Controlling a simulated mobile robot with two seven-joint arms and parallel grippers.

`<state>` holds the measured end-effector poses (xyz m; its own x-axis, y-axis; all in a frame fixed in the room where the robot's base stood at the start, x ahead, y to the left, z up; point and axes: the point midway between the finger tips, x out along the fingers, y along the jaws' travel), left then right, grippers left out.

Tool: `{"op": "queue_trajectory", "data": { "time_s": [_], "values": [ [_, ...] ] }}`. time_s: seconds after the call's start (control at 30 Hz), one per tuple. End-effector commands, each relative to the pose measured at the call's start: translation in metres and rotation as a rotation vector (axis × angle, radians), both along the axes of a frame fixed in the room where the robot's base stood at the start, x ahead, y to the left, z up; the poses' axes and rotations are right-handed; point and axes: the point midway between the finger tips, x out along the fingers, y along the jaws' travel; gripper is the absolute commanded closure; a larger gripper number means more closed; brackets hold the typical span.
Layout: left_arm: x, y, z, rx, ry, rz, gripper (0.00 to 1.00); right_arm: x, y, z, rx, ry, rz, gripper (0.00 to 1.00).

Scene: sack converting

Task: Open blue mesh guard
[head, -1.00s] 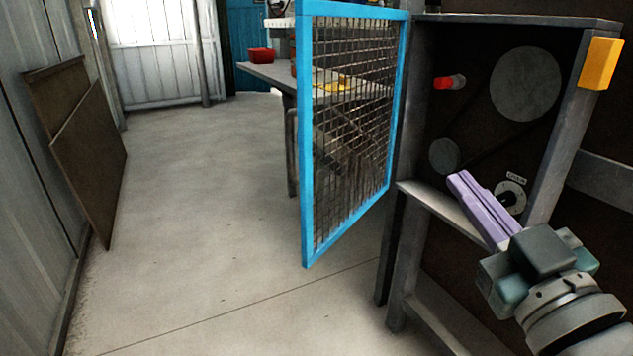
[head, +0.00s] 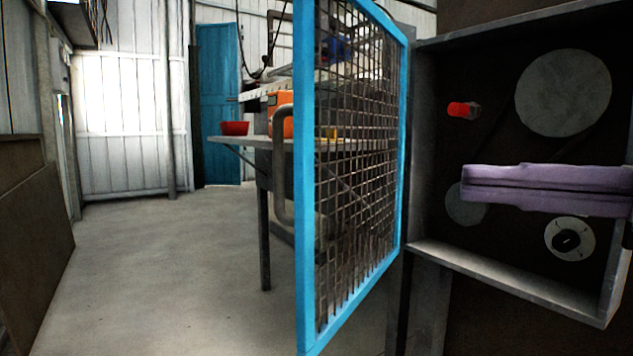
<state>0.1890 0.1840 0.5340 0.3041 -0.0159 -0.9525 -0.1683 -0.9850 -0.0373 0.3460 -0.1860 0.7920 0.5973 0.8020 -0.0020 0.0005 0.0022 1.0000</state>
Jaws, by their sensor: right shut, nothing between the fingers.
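The blue mesh guard (head: 305,200) is a blue frame with wire mesh. It stands swung out, wide open, from the left side of the dark machine box (head: 430,150). My right gripper (head: 464,184), with long purple fingers, reaches in from the right across the front of the box. Its fingers are shut with nothing between them. The fingertips are apart from the guard, to its right. They cover part of a grey disc in the box. My left gripper is not in view.
Inside the box are a large grey disc (head: 563,92), a red knob (head: 463,110) and a round dial (head: 569,239). Behind the guard is a bench (head: 232,142) with a red bowl (head: 234,128). Brown panels (head: 35,240) lean at left. The floor (head: 150,270) between is clear.

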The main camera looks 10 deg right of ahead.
Motion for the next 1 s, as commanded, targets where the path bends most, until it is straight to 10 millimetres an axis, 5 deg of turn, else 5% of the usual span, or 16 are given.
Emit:
{"op": "queue_trajectory", "data": {
  "time_s": [0.5,1.0],
  "values": [
    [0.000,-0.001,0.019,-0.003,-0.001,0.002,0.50,0.047,0.060,0.002,0.005,-0.002,-0.003,1.00],
    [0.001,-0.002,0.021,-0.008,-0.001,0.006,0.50,0.050,0.066,0.001,0.003,0.000,-0.004,1.00]
  ]
}}
